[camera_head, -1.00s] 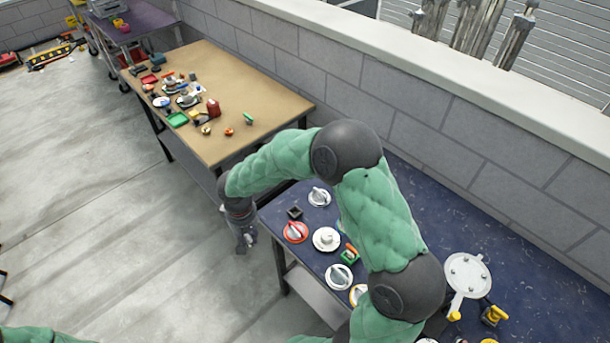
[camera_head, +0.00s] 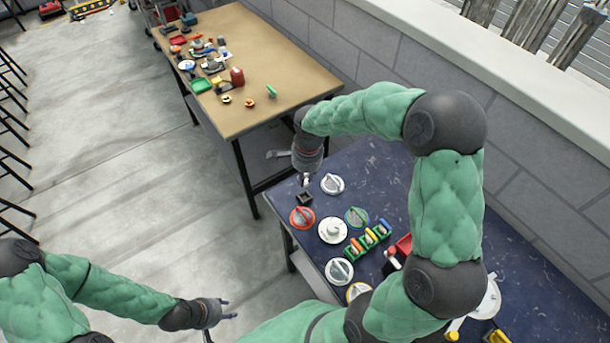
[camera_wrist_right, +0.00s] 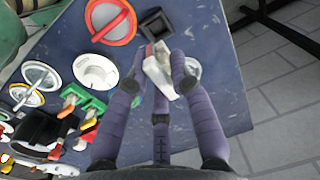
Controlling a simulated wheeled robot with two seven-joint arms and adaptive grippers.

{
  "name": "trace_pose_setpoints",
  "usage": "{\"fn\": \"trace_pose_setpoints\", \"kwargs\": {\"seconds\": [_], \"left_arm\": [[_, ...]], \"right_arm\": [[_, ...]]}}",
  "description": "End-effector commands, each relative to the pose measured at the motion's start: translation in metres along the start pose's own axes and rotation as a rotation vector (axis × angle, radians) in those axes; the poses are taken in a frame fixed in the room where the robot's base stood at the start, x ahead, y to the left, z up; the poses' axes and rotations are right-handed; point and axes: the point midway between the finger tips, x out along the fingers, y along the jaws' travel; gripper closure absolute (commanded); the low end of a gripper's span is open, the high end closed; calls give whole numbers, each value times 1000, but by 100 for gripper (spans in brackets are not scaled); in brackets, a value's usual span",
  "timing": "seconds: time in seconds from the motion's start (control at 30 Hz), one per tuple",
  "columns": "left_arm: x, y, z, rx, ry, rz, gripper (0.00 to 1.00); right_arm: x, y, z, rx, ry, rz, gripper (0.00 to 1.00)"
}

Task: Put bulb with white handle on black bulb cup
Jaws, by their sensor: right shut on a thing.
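The black bulb cup (camera_head: 304,199) is a small dark square block near the left end of the blue table. It also shows in the right wrist view (camera_wrist_right: 157,22), just beyond the fingertips. My right gripper (camera_head: 305,180) is above the table beside the cup, pointing down. It is shut on the bulb with white handle (camera_wrist_right: 161,74), a white piece between the fingers; fingers partly hide it, and its lower end is hard to make out. The bulb looks apart from the cup. My left gripper (camera_head: 226,311) is over the floor at lower left, open and empty.
Close by on the blue table (camera_head: 375,165) are a red-rimmed disc (camera_head: 302,218), a round white piece (camera_head: 332,231), a white-handled disc (camera_head: 331,184) and a green rack (camera_head: 368,240). A brown table (camera_head: 268,62) with several small items stands behind. A grey wall lies along the right.

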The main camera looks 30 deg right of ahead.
Motion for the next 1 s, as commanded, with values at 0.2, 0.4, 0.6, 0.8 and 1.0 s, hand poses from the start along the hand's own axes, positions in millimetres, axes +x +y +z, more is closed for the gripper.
{"fn": "trace_pose_setpoints", "kwargs": {"seconds": [0.2,0.4,0.6,0.8,1.0], "left_arm": [[8,-3,0,0,0,0,61],[19,-7,-1,0,0,0,61],[29,-10,-1,0,0,0,61],[32,-11,-1,0,0,0,61],[31,-11,-1,0,0,0,61]], "right_arm": [[13,1,0,-2,0,1,100],[32,2,0,-3,0,2,100],[47,3,0,-3,0,0,100],[49,3,-1,-4,0,0,100],[48,3,-1,-4,0,-1,100]]}}
